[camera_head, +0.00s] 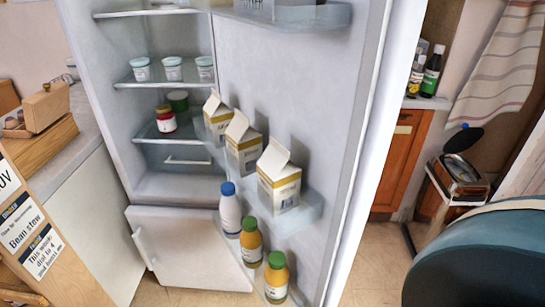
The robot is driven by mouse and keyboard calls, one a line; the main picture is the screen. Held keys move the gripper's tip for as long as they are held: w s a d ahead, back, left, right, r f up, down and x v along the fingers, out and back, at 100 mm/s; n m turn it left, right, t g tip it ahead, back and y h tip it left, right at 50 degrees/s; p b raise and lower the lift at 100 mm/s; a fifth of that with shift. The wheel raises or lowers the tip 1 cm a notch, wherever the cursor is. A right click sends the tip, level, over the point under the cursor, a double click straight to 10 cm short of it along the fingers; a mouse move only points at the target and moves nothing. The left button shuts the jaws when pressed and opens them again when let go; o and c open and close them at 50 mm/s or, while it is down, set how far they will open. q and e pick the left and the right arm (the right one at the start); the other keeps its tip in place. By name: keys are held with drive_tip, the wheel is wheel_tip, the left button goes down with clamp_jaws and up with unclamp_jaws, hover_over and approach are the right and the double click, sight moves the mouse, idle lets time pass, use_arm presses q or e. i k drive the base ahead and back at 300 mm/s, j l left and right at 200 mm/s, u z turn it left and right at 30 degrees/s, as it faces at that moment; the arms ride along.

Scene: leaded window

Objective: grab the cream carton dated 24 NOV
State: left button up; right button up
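Three white-and-yellow gable-top cartons stand upright in a row on the fridge's door shelf: the far carton (217,116), the middle carton (243,143) and the near carton (280,183). Their printing is too small to read here, so I cannot tell which one bears 24 NOV. The door shelf (312,208) has a clear front lip around their bases. Neither of my grippers is in view.
The fridge door (300,75) stands open. Below the cartons are a white bottle (230,212) and two orange bottles (251,243) with green caps. Inside are pots (172,69) and jars (166,119). A teal rounded object (475,260) fills the lower right.

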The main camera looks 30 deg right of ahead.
sight(244, 143)
drive_tip(key=i+j+z, duration=0.15)
drive_tip(key=z, duration=0.25)
drive_tip(key=i+j+z, duration=0.1)
drive_tip(key=j+z, duration=0.35)
drive_tip(key=i+j+z, duration=0.1)
drive_tip(key=z, duration=0.3)
drive_tip(key=j+z, duration=0.4)
